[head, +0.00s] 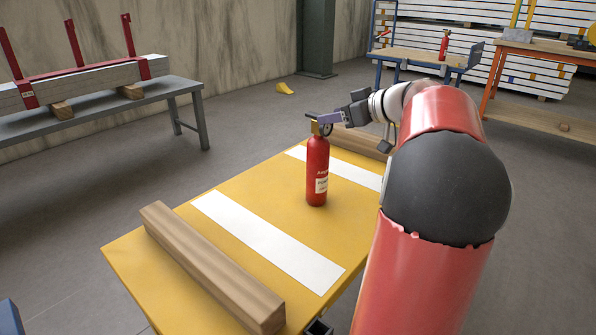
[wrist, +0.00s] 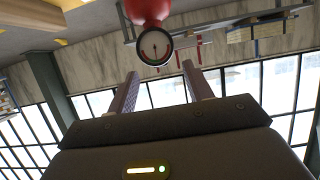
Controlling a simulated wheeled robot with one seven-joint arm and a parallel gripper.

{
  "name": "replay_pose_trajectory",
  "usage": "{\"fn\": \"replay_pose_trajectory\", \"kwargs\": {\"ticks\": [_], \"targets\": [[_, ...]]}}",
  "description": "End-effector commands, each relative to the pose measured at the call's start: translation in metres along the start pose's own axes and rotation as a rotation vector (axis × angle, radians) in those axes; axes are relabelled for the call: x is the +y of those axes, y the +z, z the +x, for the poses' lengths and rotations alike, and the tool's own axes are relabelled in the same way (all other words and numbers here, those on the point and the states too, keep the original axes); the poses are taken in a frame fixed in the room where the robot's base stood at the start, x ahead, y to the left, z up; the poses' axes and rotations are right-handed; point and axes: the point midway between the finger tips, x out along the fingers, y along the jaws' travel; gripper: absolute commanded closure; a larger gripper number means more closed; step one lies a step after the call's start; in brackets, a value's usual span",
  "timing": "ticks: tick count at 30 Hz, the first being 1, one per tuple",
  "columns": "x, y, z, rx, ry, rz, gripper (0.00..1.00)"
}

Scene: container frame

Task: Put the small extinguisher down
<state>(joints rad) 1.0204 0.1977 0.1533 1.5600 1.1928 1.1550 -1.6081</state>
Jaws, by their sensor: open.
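The small red extinguisher (head: 317,175) stands upright on the yellow table (head: 250,192), on bare yellow between two white strips. Its base appears to rest on the tabletop. My gripper (head: 322,118) is at its black head, reaching in from the right. In the wrist view my gripper (wrist: 159,70) is open, its two fingers apart. The extinguisher's round gauge (wrist: 155,47) shows just beyond the fingertips, with part of the red body above it. Nothing is clamped between the fingers. I cannot tell whether a finger touches the head.
A wooden beam (head: 210,265) lies along the table's near left edge, another (head: 358,142) at its far end. A grey bench (head: 150,96) with clamped boards stands left. A workbench (head: 425,59) behind carries another red extinguisher (head: 444,46). A yellow object (head: 285,88) lies on the floor.

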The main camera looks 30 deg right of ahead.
Motion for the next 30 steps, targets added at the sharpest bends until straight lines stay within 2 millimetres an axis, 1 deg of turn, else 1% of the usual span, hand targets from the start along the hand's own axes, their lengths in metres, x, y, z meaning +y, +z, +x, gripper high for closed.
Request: {"fn": "replay_pose_trajectory", "kwargs": {"ticks": [8, 12, 15, 18, 24, 30], "targets": [[-0.002, -0.001, 0.034, -0.002, -0.005, 0.001, 0.49], [-0.002, -0.001, 0.056, -0.002, -0.005, 0.001, 0.49], [-0.002, -0.001, 0.067, -0.002, -0.003, 0.001, 0.49], [-0.001, 0.0, 0.072, -0.002, -0.002, 0.001, 0.49], [-0.002, 0.0, 0.072, -0.002, -0.001, 0.001, 0.49], [-0.002, 0.0, 0.072, -0.003, -0.002, 0.001, 0.75]]}}
